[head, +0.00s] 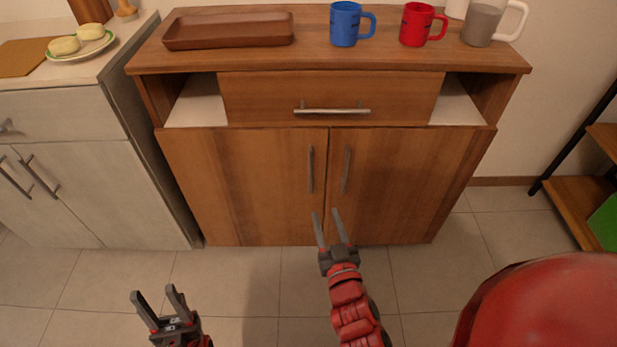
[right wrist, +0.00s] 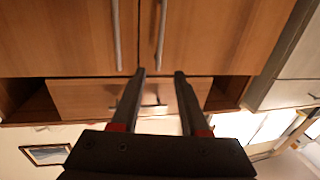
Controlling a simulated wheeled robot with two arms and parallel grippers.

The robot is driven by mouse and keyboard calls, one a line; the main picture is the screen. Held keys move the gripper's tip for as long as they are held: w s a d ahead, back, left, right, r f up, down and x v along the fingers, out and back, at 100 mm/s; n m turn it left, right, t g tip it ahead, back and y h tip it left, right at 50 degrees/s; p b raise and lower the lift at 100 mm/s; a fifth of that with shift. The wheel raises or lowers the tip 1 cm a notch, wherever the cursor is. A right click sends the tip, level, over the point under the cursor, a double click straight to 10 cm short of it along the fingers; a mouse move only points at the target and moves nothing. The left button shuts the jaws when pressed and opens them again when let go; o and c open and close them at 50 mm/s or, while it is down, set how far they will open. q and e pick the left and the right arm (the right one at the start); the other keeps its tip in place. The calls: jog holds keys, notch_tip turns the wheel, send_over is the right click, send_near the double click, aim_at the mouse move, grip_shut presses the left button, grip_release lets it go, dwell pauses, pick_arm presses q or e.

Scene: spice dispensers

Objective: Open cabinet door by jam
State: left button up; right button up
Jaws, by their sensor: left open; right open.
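The brown wooden cabinet has a left door (head: 245,185) and a right door (head: 405,185), both shut. A vertical metal handle is on the left door (head: 311,168) and another on the right door (head: 346,168). My right gripper (head: 327,214) is open and empty, in front of the doors and just below the handles in the head view. The right wrist view is upside down; both handles show beyond the open fingers (right wrist: 160,75), apart from them. My left gripper (head: 153,292) is open and empty at lower left, over the floor. I see no jam.
The cabinet has a shut drawer with a horizontal handle (head: 331,111). On top are a brown tray (head: 230,32), a blue mug (head: 344,24), a red mug (head: 416,25) and a grey mug (head: 480,24). A pale cabinet (head: 75,195) adjoins at left. The floor in front is clear.

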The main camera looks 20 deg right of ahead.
aim_at(311, 168)
jog(key=w, duration=0.5)
jog(key=w+d+b, duration=0.1)
jog(key=w, duration=1.1)
jog(key=shift+w+d+r+b, duration=0.1)
jog(key=shift+d+b, duration=0.15)
jog(key=shift+b, duration=0.05)
grip_shut()
dwell(0.6)
